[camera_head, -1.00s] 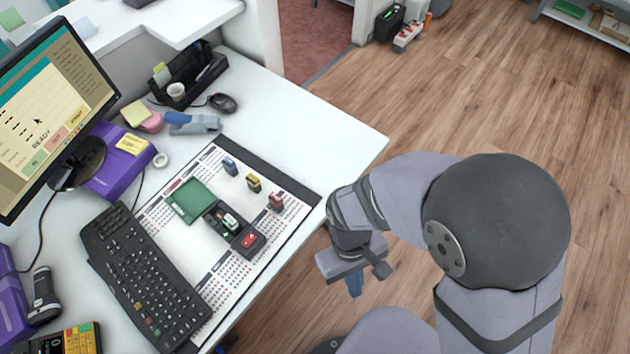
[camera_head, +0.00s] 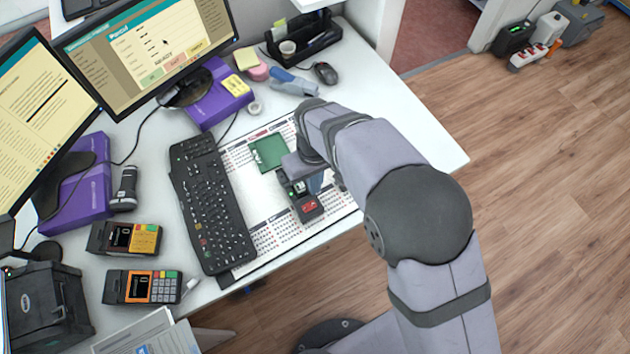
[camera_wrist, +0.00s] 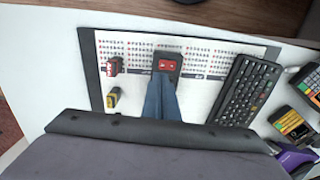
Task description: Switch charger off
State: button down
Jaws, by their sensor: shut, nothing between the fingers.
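The charger (camera_head: 306,209) is a small black dock on the calendar desk mat, with a red switch at its front end. A green light and a small pale item show in its rear part, partly behind my gripper. In the wrist view the charger (camera_wrist: 175,72) shows its red switch (camera_wrist: 168,57) just beyond my fingertips. My gripper (camera_head: 317,188) is over the desk, right beside or above the charger. In the wrist view its blue fingers (camera_wrist: 160,80) are together and empty, covering the charger's rear part. I cannot tell whether they touch it.
A black keyboard (camera_head: 210,205) lies left of the charger and a green pad (camera_head: 268,153) behind it. A red stamp (camera_wrist: 114,66) and a yellow stamp (camera_wrist: 113,98) stand nearby. Card terminals (camera_head: 143,287) are at front left.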

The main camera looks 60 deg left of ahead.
aim_at(315, 203)
jog(key=shift+f, duration=0.1)
jog(key=shift+f+b, duration=2.65)
jog(key=shift+f, duration=0.75)
jog(key=shift+f+b, duration=0.35)
jog(key=shift+f, duration=0.3)
jog(key=shift+r+p, duration=1.75)
jog(key=shift+r, duration=0.7)
dwell(1.4)
